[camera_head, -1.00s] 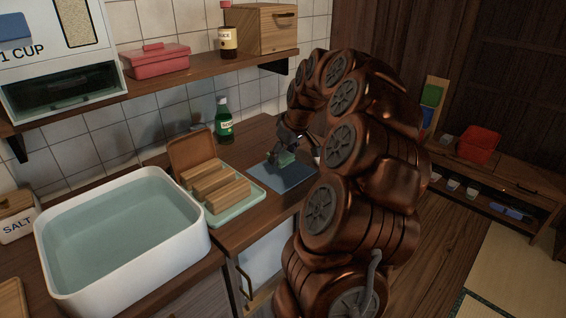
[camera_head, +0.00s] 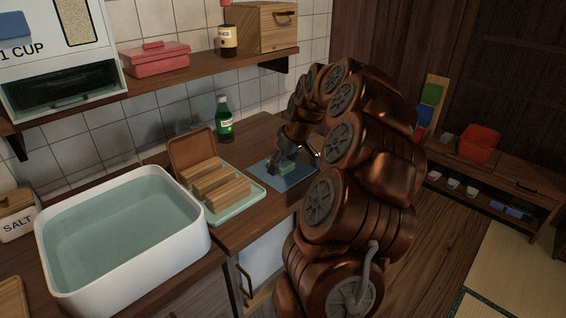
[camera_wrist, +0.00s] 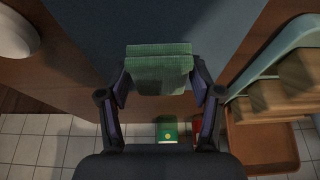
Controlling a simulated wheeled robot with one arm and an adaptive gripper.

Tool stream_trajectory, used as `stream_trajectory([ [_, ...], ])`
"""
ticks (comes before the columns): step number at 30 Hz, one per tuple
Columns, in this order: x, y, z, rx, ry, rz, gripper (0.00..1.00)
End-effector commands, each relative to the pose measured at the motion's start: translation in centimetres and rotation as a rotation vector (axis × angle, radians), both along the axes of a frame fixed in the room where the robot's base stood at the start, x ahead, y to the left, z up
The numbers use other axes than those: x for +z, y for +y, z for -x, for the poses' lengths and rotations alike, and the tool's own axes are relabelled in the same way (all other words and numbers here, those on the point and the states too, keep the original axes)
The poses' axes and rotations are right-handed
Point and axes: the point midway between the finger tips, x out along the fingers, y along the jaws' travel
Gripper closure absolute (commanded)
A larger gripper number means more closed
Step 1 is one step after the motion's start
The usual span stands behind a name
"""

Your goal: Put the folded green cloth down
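The folded green cloth (camera_head: 288,168) is at the blue-grey mat (camera_head: 270,178) on the counter. In the wrist view the cloth (camera_wrist: 160,72) lies between my two fingers, its folded layers showing, with the mat (camera_wrist: 215,25) beneath. My gripper (camera_head: 286,160) points down over the mat, and the finger pads (camera_wrist: 160,85) meet the cloth's two sides. The cloth is at or just above the mat; I cannot tell whether it fully rests there.
A tray (camera_head: 258,193) with wooden blocks and a brown lid stands left of the mat. A green bottle (camera_head: 223,120) stands behind, near the tiled wall. A white water-filled basin (camera_head: 195,240) is further left. The mat around the cloth looks clear.

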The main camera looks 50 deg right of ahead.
Motion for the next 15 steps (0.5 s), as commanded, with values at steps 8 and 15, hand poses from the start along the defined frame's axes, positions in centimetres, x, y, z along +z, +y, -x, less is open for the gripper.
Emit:
stream_trajectory([
  [8, 0.04, 0.00, 0.00, 0.000, 0.000, 0.000, 0.14],
  [15, 0.22, -0.01, -0.01, 0.000, 0.000, 0.001, 0.14],
])
